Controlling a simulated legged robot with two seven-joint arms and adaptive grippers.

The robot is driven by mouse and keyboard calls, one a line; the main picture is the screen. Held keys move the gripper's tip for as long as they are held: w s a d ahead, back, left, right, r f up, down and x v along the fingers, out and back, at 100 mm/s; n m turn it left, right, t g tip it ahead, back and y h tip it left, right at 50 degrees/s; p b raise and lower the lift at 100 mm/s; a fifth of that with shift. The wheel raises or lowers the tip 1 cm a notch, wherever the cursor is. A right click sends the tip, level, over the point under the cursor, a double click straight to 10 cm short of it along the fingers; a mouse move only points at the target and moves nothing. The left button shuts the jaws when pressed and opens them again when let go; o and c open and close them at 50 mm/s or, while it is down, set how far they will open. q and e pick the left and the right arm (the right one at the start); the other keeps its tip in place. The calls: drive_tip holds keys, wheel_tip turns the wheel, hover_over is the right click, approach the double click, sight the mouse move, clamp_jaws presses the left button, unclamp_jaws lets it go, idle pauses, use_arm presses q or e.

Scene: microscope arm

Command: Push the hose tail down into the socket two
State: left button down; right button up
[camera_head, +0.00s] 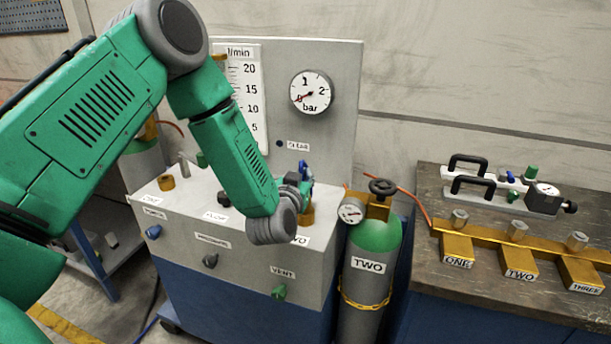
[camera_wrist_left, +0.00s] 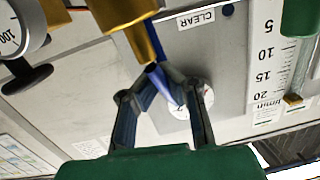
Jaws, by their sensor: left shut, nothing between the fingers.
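The brass socket two (camera_head: 307,215) stands on the grey console's top by a TWO label, partly hidden behind my left arm. In the left wrist view, a brass cylinder (camera_wrist_left: 122,10) is at the top edge, with a narrower yellow-brass piece (camera_wrist_left: 142,40) running from it toward my fingers; this looks like the hose tail, partly in the socket. My left gripper (camera_wrist_left: 152,72) is shut and empty, its fingertips at the end of that piece. I cannot tell if they touch. In the head view, the gripper (camera_head: 303,180) is just above the socket, partly hidden. My right gripper is not in view.
A gauge panel (camera_head: 335,125) rises behind the console. A green-topped gas cylinder (camera_head: 367,270) with a black handwheel (camera_head: 382,187) stands close to the right. A workbench (camera_head: 450,285) at far right bears a brass manifold (camera_head: 485,237) and black-handled fittings. Another brass socket (camera_head: 166,182) is left on the console.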

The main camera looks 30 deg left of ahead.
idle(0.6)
use_arm(q)
drive_tip(key=c, duration=1.8)
unclamp_jaws()
drive_tip(key=shift+s, duration=0.1)
drive_tip(key=shift+s, duration=0.2)
drive_tip(key=v, duration=1.1)
drive_tip(key=shift+s+f, duration=0.1)
drive_tip(key=shift+s, duration=0.1)
